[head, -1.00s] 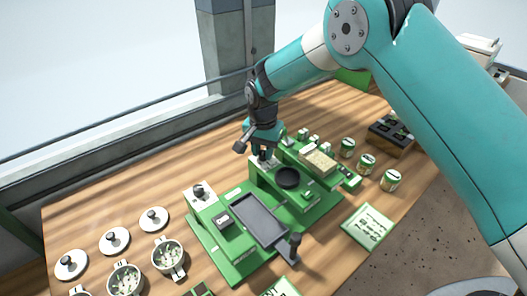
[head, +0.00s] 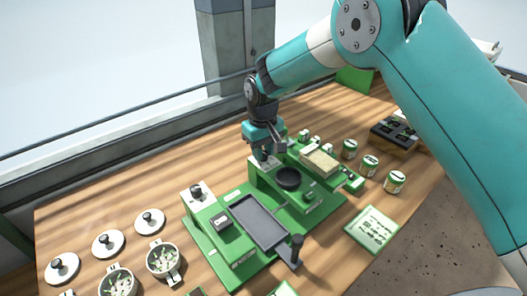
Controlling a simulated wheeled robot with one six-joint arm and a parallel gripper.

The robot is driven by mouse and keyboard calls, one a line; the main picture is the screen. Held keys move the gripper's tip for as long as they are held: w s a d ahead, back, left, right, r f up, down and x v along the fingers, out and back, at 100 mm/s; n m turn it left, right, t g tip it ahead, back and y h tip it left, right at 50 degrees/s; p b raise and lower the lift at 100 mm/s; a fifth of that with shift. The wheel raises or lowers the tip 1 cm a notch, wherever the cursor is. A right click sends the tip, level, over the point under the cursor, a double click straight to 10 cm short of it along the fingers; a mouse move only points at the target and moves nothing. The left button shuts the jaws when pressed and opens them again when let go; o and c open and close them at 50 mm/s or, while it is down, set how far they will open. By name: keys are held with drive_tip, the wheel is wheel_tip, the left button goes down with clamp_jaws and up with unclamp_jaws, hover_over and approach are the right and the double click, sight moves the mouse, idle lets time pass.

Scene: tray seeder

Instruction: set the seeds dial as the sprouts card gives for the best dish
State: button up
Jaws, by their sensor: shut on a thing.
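The green tray seeder (head: 225,262) stands mid-table with a grey tray (head: 259,222) in it. My gripper (head: 261,158) points down at the white dial plate (head: 258,167) on its rear block. It is shut on the dial there, which the fingers hide. A second dark dial (head: 196,191) stands free on the left block. I cannot read which dial is for seeds. Dishes of sprouts (head: 165,261) (head: 117,281) stand at the front left. A green-edged card (head: 372,230) lies at the right, and another card (head: 284,289) is cut off at the bottom; their text is too small to read.
Round lids (head: 148,222) (head: 108,243) (head: 62,268) lie at the left. A black bowl (head: 288,178) and a seed box (head: 320,162) sit on the seeder. Several tins (head: 369,166) and a dark cell tray (head: 394,137) stand at the right. The table behind the seeder's left is clear.

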drive_tip(key=n, duration=0.5)
drive_tip(key=shift+w+r+n+b, duration=0.1)
drive_tip(key=shift+w+n+b, duration=0.05)
drive_tip(key=shift+n+b, duration=0.2)
drive_tip(key=n, duration=0.5)
drive_tip(key=shift+r, duration=0.1)
drive_tip(key=o, duration=0.9)
drive_tip(key=shift+n, duration=0.25)
drive_tip(key=shift+o, duration=0.2)
wheel_tip(320, 180, up, 17)
drive_tip(key=b, duration=0.3)
drive_tip(key=shift+r, duration=0.1)
